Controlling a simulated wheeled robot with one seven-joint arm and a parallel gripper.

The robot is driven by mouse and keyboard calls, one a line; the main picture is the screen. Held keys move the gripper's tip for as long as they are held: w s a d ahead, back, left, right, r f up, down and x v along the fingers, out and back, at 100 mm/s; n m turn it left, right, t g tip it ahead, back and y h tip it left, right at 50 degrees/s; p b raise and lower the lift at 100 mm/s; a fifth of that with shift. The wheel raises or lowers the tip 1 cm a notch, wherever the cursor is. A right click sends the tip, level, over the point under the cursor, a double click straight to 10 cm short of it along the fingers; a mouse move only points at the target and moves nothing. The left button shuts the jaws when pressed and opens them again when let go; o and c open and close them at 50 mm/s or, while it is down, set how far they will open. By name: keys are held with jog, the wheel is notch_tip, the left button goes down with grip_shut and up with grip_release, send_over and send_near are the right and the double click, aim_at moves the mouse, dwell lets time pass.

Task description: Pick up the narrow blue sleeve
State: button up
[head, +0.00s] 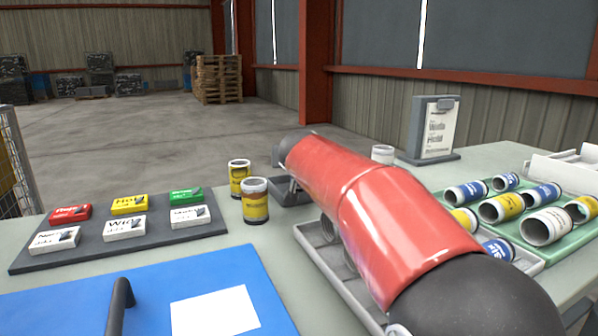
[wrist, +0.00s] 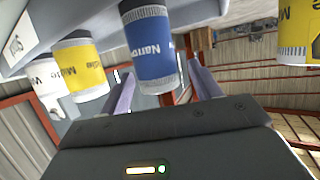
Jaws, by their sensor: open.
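In the wrist view, which looks upside down, a blue sleeve (wrist: 152,50) with white ends carries a label that starts "Narr". It lies between the two fingers of my gripper (wrist: 160,72), which is open, with a finger on each side. I cannot tell whether either finger touches it. In the head view my red arm hides the gripper and this sleeve. Several other sleeves lie on a green tray at the right, among them a blue one (head: 466,193) and another blue one (head: 542,195).
In the wrist view a yellow sleeve (wrist: 82,68) and a white sleeve (wrist: 45,82) stand left of the blue one; another yellow sleeve (wrist: 298,35) is at the right. The head view shows two yellow cans (head: 255,205), a label board (head: 130,245), a blue panel (head: 60,300) and a sign (head: 432,130).

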jog(key=c, duration=1.2)
